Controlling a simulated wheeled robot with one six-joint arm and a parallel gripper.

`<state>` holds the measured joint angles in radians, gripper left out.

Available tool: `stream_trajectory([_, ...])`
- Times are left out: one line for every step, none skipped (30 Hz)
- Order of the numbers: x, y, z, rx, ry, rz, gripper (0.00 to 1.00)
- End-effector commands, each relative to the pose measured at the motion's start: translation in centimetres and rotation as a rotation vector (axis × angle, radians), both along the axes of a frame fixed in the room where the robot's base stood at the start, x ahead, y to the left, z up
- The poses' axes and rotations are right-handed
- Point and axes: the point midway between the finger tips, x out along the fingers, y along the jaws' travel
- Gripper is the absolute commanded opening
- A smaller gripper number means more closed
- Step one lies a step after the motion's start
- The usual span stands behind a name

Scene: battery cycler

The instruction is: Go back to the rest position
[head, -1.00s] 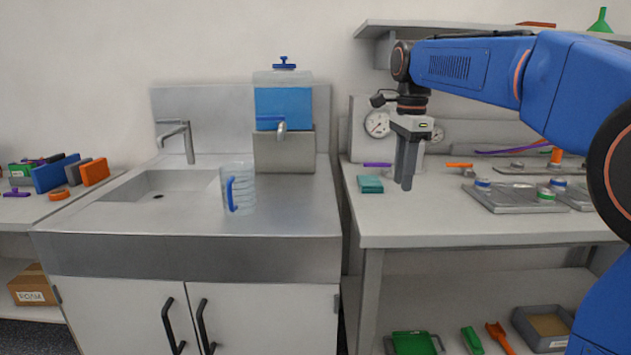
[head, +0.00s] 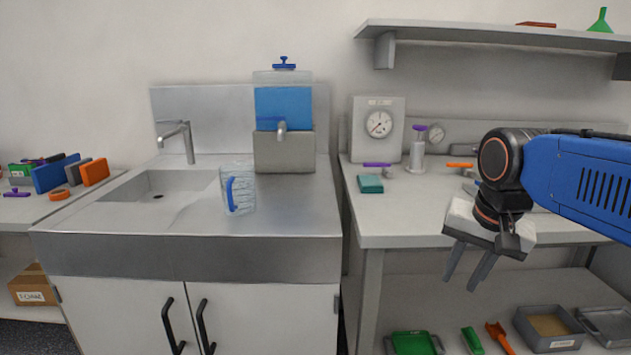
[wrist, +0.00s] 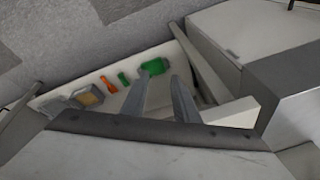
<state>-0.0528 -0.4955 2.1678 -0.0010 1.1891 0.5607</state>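My gripper (head: 463,280) is in front of the right bench, pointing down past its front edge. Its two fingers are apart with nothing between them. In the wrist view the gripper (wrist: 160,98) also shows open and empty, above the lower shelf. A clear jug with a blue handle (head: 239,190) stands on the steel sink counter, apart from the gripper.
The right bench (head: 400,215) holds a teal block (head: 370,184) and a gauge box (head: 379,130). Its lower shelf carries a green tray (head: 412,343), an orange scoop (head: 499,338) and grey trays. A water dispenser (head: 284,110) stands behind the jug. An upper shelf (head: 460,34) overhangs the bench.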

Motion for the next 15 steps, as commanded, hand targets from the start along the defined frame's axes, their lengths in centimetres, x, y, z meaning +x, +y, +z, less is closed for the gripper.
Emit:
stream_trajectory([-1.6, -0.3, -1.2, -0.015, -0.016, 0.047, 0.27])
stream_trajectory([-2.3, -0.4, -1.9, -0.027, -0.026, 0.08, 0.27])
stream_trajectory([-3.3, -0.6, -2.9, -0.041, -0.038, 0.125, 0.27])
stream_trajectory([-4.1, -0.7, -3.7, -0.053, -0.048, 0.158, 0.27])
stream_trajectory([-4.8, -0.9, -4.4, -0.065, -0.057, 0.191, 0.27])
stream_trajectory([-5.7, -1.0, -5.5, -0.082, -0.07, 0.233, 0.27])
stream_trajectory([-6.4, -1.1, -6.2, -0.094, -0.078, 0.263, 0.27])
stream_trajectory([-7.0, -1.2, -7.0, -0.105, -0.086, 0.292, 0.27])
stream_trajectory([-7.8, -1.3, -7.9, -0.119, -0.095, 0.327, 0.27])
stream_trajectory([-8.3, -1.4, -8.5, -0.131, -0.103, 0.352, 0.27])
stream_trajectory([-8.7, -1.4, -9.1, -0.14, -0.108, 0.375, 0.27])
stream_trajectory([-9.2, -1.5, -9.8, -0.152, -0.116, 0.402, 0.27])
stream_trajectory([-9.6, -1.5, -10.2, -0.16, -0.121, 0.42, 0.27])
stream_trajectory([-9.9, -1.6, -10.6, -0.167, -0.124, 0.434, 0.27])
stream_trajectory([-10.2, -1.6, -11.0, -0.175, -0.128, 0.45, 0.27])
